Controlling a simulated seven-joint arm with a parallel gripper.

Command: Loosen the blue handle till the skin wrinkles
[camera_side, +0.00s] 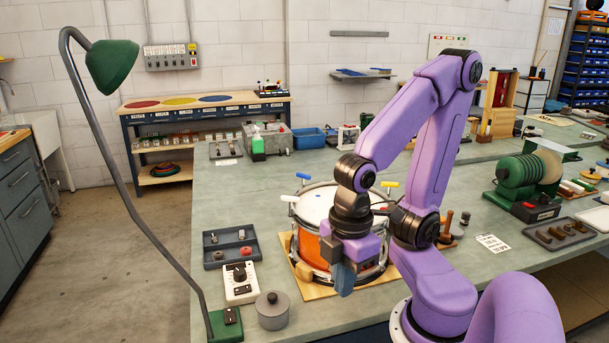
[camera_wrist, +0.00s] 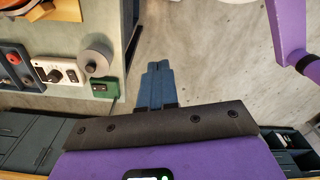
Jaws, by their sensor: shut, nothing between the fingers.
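The snare drum (camera_side: 306,248), with an orange shell and a white skin (camera_side: 318,203), sits on a wooden board (camera_side: 318,291) on the bench. The blue handle (camera_side: 303,176) stands upright at its far rim. A yellow handle (camera_side: 388,184) and a whitish handle (camera_side: 289,198) are also at the rim. My gripper (camera_side: 344,290) hangs in front of the drum's near side, away from the blue handle. Its blue fingers are shut and empty; they also show in the wrist view (camera_wrist: 158,68), over the floor. My arm hides part of the skin and rim. Wrinkles cannot be made out.
A green lamp (camera_side: 112,66) on a bent pole rises at the left. A dark tray (camera_side: 231,246), a white control box (camera_side: 240,283) and a grey lidded pot (camera_side: 272,310) stand left of the drum. The bench (camera_side: 245,195) is clear behind the tray.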

